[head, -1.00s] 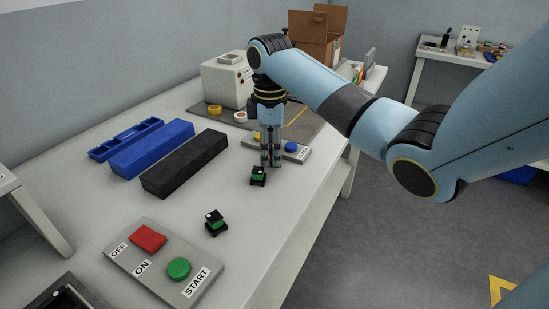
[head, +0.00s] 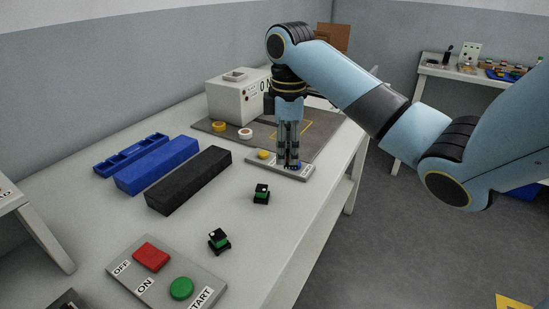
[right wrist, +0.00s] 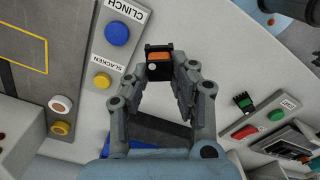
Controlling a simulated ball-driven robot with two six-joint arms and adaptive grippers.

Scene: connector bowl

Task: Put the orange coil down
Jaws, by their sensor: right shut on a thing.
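My right gripper (head: 289,164) points straight down at the button panel's right end in the head view. In the right wrist view its fingers (right wrist: 162,80) are shut on the orange coil (right wrist: 159,62), a small black-framed block with an orange middle and a white dot. In the head view the coil cannot be made out clearly among the fingertips. Whether it touches anything below cannot be told. My left gripper is not in view.
The panel (right wrist: 112,57) carries a blue button (right wrist: 117,33) marked CLINCH and a yellow one (right wrist: 102,81) marked SLACKEN. Two green coils (head: 261,194) (head: 219,240) stand on the table. Black (head: 190,180) and blue (head: 157,164) blocks lie left. Table between is clear.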

